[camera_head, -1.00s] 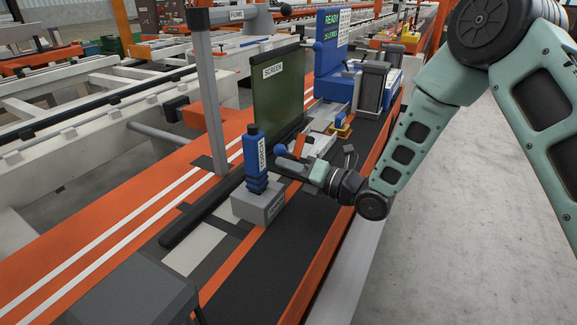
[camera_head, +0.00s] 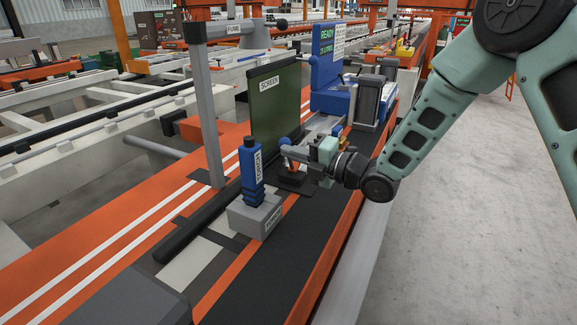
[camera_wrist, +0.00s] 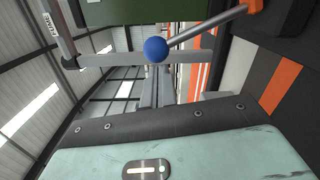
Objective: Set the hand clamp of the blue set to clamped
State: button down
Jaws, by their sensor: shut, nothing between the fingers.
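The hand clamp shows a bare metal lever (camera_wrist: 205,28) with a blue ball knob (camera_wrist: 156,49) at its end and an orange part (camera_wrist: 253,6) at its base in the wrist view. In the head view the blue knob (camera_head: 285,141) is small, beside the finger end of my gripper (camera_head: 286,152), with the orange clamp part (camera_head: 293,167) below. My gripper is shut and empty, level above the bench, pointing left. Whether it touches the knob or lever I cannot tell. My gripper hides part of the clamp.
A blue upright unit (camera_head: 251,167) on a grey block (camera_head: 256,214) stands left of my gripper. A green SCREEN panel (camera_head: 275,103) stands behind. A grey FUME post (camera_head: 210,115) is at left. A blue READY board (camera_head: 326,55) stands farther back.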

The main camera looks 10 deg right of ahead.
jog(key=shift+w+d+r+m, duration=0.5)
jog(key=shift+w+m, duration=0.2)
jog(key=shift+m, duration=0.2)
jog(key=shift+w+d+r+m+b, duration=0.3)
jog(key=shift+w+d+m, duration=0.15)
jog(key=shift+w, duration=0.2)
jog(key=shift+w+d+r+m+b, duration=0.3)
jog(key=shift+w+d+m, duration=0.15)
jog(key=shift+w, duration=0.2)
